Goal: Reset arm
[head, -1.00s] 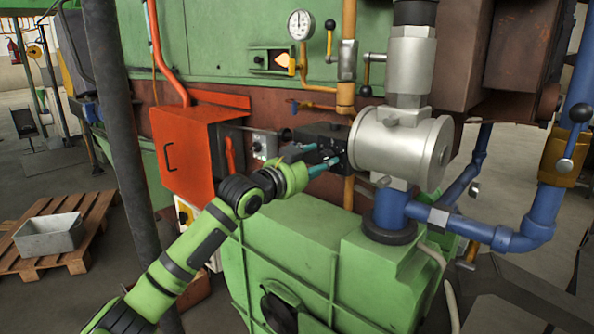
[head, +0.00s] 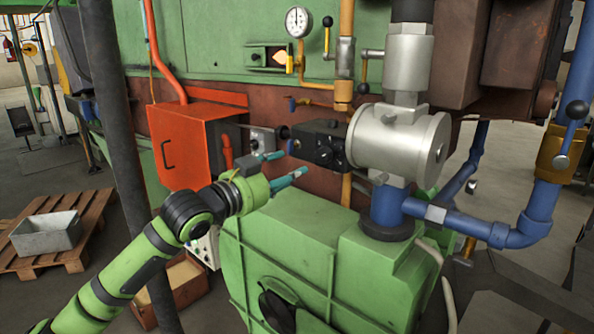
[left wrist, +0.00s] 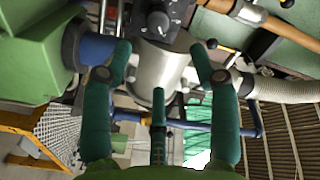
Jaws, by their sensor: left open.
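My left gripper (head: 282,168) is in the middle of the head view, with its teal fingers spread open and empty. It is to the left of the black actuator box (head: 318,145) with a round knob, which is joined to the silver valve body (head: 400,143). There is a gap between the fingers and the box. In the left wrist view the open fingers (left wrist: 160,85) frame the silver body (left wrist: 160,72), with the black knob box (left wrist: 155,15) above. My right gripper is not in view.
A red-orange cabinet (head: 185,145) stands just left of my gripper. A green housing (head: 300,235) is below it, and blue pipes (head: 490,228) run on the right. A dark vertical post (head: 118,150) stands at left, near a pallet (head: 85,215) with a grey tub (head: 46,232).

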